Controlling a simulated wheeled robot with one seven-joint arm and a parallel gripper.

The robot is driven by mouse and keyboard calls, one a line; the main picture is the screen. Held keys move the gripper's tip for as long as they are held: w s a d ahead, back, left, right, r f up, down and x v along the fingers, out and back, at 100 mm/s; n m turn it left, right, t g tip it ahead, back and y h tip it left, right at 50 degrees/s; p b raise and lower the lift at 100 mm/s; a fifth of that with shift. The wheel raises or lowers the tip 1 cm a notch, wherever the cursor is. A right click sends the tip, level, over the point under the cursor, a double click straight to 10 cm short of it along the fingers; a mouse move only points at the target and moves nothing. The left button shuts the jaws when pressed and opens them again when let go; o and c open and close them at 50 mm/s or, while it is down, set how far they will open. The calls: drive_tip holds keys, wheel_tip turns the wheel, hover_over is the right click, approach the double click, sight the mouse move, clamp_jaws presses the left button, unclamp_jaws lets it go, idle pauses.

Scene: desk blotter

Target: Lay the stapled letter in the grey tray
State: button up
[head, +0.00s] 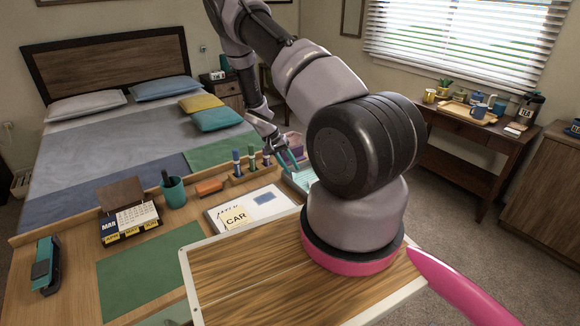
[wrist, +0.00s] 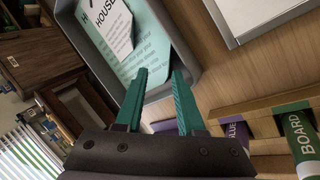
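The stapled letter (wrist: 150,38) is a mint-green printed sheet with a white slip reading "HOUSE" on its upper part. In the wrist view it lies inside the grey tray (wrist: 200,22), within its raised rim. In the head view the letter (head: 303,180) shows as a small pale green patch, partly behind my arm. My gripper (wrist: 158,72) has teal fingers, spread apart with nothing visible gripped between them. The fingertips are over the near end of the tray, close to the letter's lower edge. In the head view my gripper (head: 289,160) is at the tray's far left side.
A pen rack (head: 250,172) with several markers stands left of the tray. A white board (head: 215,218) with a "CAR" note lies nearer. An orange block (head: 210,187), teal cup (head: 174,191), calendar (head: 137,217) and stapler (head: 46,267) are further left. The green blotter (head: 150,272) is bare.

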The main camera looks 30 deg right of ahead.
drive_tip(key=v, duration=1)
drive_tip(key=shift+a+r, duration=0.2)
drive_tip(key=shift+r, duration=0.15)
drive_tip(key=shift+w, duration=0.15)
drive_tip(key=s+a+r+t+y, duration=0.1)
drive_tip(key=s+a+r, duration=0.1)
drive_tip(key=r, duration=0.7)
drive_tip(key=s+a+r+t+y, duration=0.2)
drive_tip(key=a+r, duration=0.1)
drive_tip(key=r, duration=0.6)
drive_tip(key=s+a+r+t+y, duration=0.1)
drive_tip(key=s+a+r, duration=0.15)
drive_tip(key=r, duration=0.65)
drive_tip(key=s+a+r+n+t+y, duration=0.1)
drive_tip(key=s+a+r+t, duration=0.2)
drive_tip(key=s+r, duration=0.4)
drive_tip(key=s+a+r+n+t+y, duration=0.1)
drive_tip(key=s+a+r+n+t, duration=0.1)
drive_tip(key=s+r, duration=0.6)
drive_tip(key=s+t, duration=0.1)
drive_tip(key=s, duration=0.5)
drive_tip(key=shift+s+a+y, duration=0.2)
drive_tip(key=shift+a+y, duration=0.2)
drive_tip(key=shift+r, duration=0.15)
